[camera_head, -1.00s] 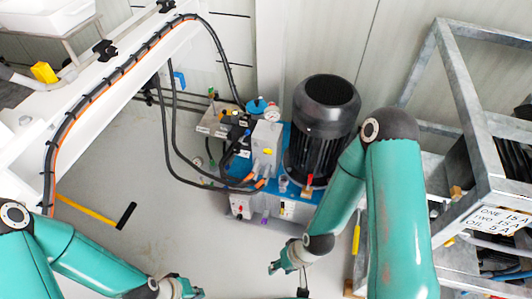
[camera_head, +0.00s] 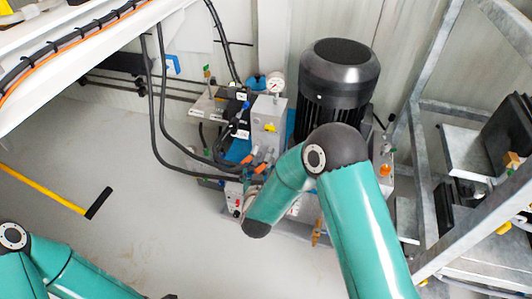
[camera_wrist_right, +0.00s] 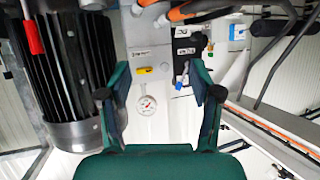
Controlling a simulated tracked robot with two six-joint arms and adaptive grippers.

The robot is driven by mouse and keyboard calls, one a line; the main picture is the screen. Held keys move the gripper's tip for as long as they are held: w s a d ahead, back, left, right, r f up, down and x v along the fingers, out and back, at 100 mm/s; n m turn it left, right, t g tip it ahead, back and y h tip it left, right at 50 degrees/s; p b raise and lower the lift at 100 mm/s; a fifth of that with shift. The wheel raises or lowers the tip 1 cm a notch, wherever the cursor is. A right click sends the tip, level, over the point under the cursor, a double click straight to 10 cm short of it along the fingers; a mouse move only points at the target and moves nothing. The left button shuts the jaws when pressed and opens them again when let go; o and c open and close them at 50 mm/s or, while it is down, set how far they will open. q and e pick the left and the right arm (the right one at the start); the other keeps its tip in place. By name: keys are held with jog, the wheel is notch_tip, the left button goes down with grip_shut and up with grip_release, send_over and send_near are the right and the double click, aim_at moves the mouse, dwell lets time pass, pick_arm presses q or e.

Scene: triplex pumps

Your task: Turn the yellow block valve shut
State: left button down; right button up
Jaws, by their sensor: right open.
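The yellow block valve (camera_head: 269,127) is a small yellow handle on the face of a grey block (camera_head: 266,112) on the pump unit. In the right wrist view the yellow handle (camera_wrist_right: 145,70) lies roughly level on the pale block, above a round gauge. My right gripper (camera_wrist_right: 160,93) is open and empty, its two fingers spread wide. The handle appears between the fingers but beyond them, and I see no contact. In the head view my right forearm hides this gripper.
The pressure gauge (camera_head: 275,85) stands by the block. The black motor (camera_head: 338,85) is right of it. Hoses with orange ends (camera_head: 258,167) pass in front. A metal frame (camera_head: 440,120) stands at the right.

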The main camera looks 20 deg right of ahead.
aim_at(269, 130)
jog(key=w+d+m+h+b, duration=0.1)
jog(key=w+d+h+b, duration=0.1)
jog(key=w+b, duration=0.2)
jog(key=w+d+r+m+t+h+b, duration=0.1)
jog(key=w+d+h+b, duration=0.1)
jog(key=w, duration=0.4)
jog(key=w+d+r+m+t+h+b, duration=0.1)
jog(key=w+d+h+b, duration=0.1)
jog(key=w+d+b, duration=0.2)
jog(key=shift+w+d+r+b, duration=0.2)
jog(key=shift+w+b, duration=0.45)
jog(key=shift+b, duration=0.3)
pick_arm(q)
notch_tip(269, 130, down, 15)
